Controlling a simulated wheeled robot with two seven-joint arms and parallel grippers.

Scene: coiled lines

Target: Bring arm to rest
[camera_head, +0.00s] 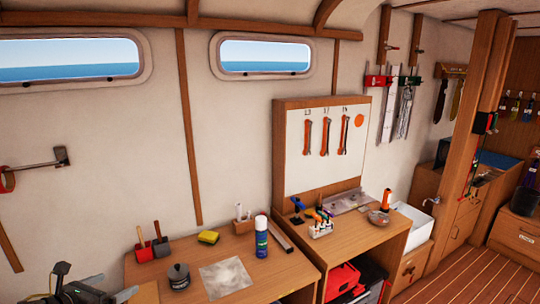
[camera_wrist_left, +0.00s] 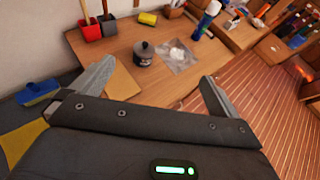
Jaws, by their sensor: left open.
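My left gripper (camera_head: 116,285) is at the bottom left of the head view, in front of the left end of the wooden workbench (camera_head: 205,262). In the left wrist view its two grey fingers (camera_wrist_left: 158,70) are spread wide, with nothing held between them. Beyond the fingers lie the bench top, a dark lidded pot (camera_wrist_left: 143,54) and a clear crumpled sheet (camera_wrist_left: 178,56). The rest of my left arm is mostly cut off by the picture edge. My right gripper is in neither view.
The bench carries red and black holders (camera_head: 152,249), a yellow sponge (camera_head: 208,237) and a blue spray can (camera_head: 261,236). A blue brush (camera_wrist_left: 38,92) lies left of the gripper. A tool board (camera_head: 322,150) stands at the right. Wooden floor (camera_wrist_left: 265,100) is open beside the bench.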

